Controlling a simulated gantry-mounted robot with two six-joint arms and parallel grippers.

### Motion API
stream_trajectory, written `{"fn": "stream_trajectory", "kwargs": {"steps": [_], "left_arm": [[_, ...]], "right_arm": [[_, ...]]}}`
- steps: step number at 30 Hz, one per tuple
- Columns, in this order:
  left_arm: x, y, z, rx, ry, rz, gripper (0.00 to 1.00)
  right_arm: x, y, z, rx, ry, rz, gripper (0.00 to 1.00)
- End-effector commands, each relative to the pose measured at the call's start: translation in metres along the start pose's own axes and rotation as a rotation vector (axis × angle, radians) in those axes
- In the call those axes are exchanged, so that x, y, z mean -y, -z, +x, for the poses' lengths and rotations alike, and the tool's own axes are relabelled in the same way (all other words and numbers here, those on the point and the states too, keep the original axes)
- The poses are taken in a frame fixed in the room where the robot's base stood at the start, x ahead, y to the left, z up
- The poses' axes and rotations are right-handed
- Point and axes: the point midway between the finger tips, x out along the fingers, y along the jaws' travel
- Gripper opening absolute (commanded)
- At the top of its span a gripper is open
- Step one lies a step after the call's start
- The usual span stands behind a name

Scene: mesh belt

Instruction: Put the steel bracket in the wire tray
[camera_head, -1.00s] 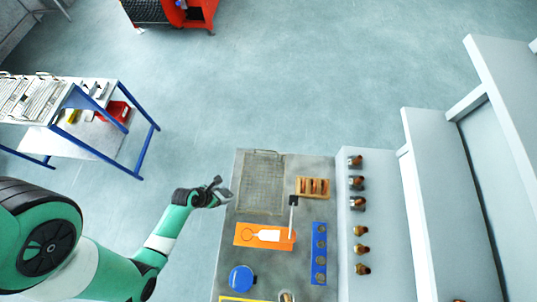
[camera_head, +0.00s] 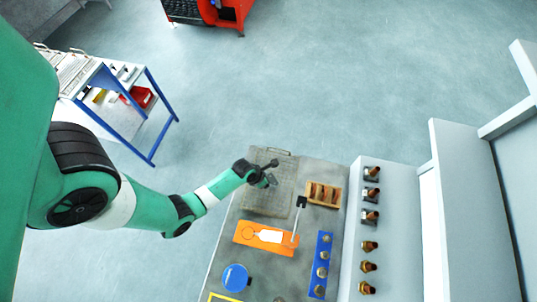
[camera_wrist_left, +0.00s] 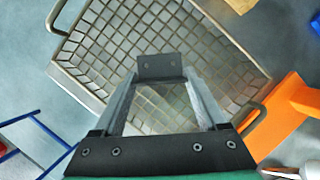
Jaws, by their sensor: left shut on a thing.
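The wire tray (camera_head: 284,201) is a shallow grey mesh tray with end handles, lying at the back left of the workbench in the head view. It fills much of the left wrist view (camera_wrist_left: 100,42). My left gripper (camera_head: 268,175) is over the tray's back middle part. It is shut on the steel bracket (camera_wrist_left: 160,67), a dark plate with two small holes between the fingertips. The bracket appears in front of the mesh in the wrist view; the gap below it cannot be judged. In the head view it is too small to separate clearly from the fingers. My right gripper is not in view.
An orange board (camera_head: 252,245) lies in front of the tray. A wooden rack (camera_head: 323,204) and a thin post with a black head (camera_head: 301,203) stand to the right. A blue strip (camera_head: 321,268) and blue round container (camera_head: 235,278) are nearer.

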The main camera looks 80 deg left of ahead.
Motion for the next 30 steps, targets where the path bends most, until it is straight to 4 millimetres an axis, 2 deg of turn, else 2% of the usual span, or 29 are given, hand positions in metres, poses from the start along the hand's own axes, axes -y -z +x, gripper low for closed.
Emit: {"fn": "stream_trajectory", "kwargs": {"steps": [8, 19, 20, 24, 30], "left_arm": [[0.0, 0.014, 0.035, 0.0, 0.0, 0.0, 0.12], [0.0, 0.015, 0.038, 0.001, 0.0, 0.0, 0.12], [0.0, 0.016, 0.038, 0.001, 0.0, 0.0, 0.76], [0.0, 0.015, 0.037, 0.001, 0.0, 0.0, 1.0], [0.0, 0.015, 0.037, 0.001, 0.0, 0.0, 1.0]], "right_arm": [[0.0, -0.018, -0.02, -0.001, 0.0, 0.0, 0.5], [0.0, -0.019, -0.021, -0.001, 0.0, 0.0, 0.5], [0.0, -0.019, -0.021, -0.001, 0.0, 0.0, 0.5], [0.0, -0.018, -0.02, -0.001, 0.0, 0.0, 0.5], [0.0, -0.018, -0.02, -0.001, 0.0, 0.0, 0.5]]}}
